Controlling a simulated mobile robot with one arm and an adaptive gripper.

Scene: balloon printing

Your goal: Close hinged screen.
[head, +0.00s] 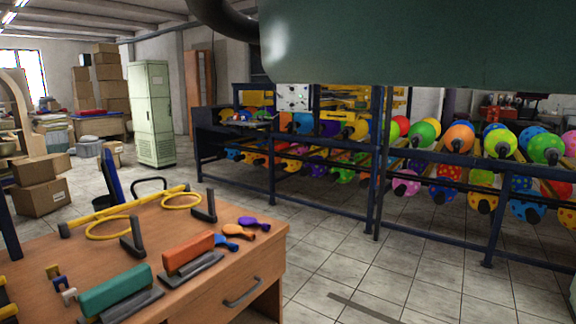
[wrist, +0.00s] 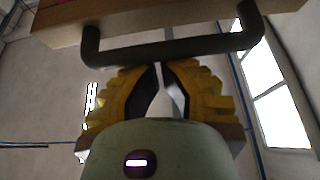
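In the wrist view, a dark bar handle (wrist: 170,50) is fixed to the underside of a wooden piece (wrist: 150,12). I cannot tell whether this piece is the hinged screen. My gripper (wrist: 162,66) has yellow ribbed fingers with dark inner pads. The fingertips are close together at the handle's lower edge, with a narrow gap between them. Whether they grip the bar or only stand beside it is unclear. My gripper does not show in the head view, and no hinged screen can be clearly made out there.
A wooden desk (head: 215,278) at the lower left carries a teal-handled tool (head: 115,288), an orange-handled tool (head: 188,252), yellow rings (head: 108,228) and small flat balloons (head: 238,231). Racks of inflated balloons (head: 458,138) stand behind. Tiled floor (head: 330,245) is clear between. A dark green body blocks the upper right.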

